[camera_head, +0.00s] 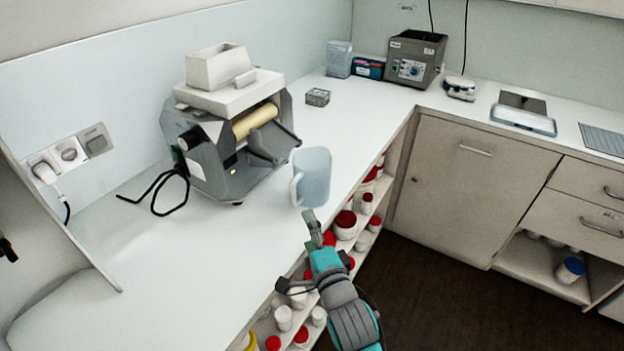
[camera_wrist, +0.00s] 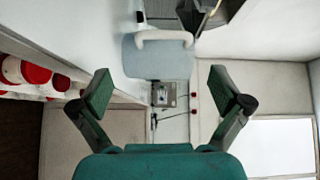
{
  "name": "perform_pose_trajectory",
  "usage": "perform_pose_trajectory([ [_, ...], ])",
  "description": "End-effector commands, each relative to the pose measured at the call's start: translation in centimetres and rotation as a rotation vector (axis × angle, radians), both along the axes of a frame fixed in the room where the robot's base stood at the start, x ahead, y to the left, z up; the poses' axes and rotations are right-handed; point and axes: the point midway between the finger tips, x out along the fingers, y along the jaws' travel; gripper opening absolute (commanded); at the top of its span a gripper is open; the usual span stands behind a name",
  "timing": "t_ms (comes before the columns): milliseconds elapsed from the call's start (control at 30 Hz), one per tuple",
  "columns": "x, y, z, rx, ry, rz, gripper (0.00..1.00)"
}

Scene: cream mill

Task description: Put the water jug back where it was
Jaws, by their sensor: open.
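The water jug (camera_head: 312,178) is pale, translucent blue with a white handle on its left side. It stands upright on the white counter (camera_head: 235,248), near the front edge and just right of the mill. My gripper (camera_head: 312,222) is in front of the jug, close to the counter's edge. In the wrist view the jug (camera_wrist: 158,60) is beyond the fingertips, in line with the gap between them. My gripper (camera_wrist: 160,92) is open there with nothing between its fingers.
The grey mill (camera_head: 225,150) with a white hopper and a black cable stands behind the jug. A small wire basket (camera_head: 317,97) and a grey device (camera_head: 414,58) are farther back. Shelves below hold several red-lidded pots (camera_head: 346,222). The counter's left part is clear.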

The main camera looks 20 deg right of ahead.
Motion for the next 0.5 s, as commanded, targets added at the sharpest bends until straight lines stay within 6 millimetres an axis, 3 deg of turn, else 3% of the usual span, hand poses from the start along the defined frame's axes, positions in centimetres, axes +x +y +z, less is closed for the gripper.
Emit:
perform_pose_trajectory([
  [133, 1.2, 0.0, 0.9, 0.042, -0.009, -0.004, 1.00],
  [500, 5.7, -0.2, 1.0, 0.045, -0.010, -0.004, 1.00],
])
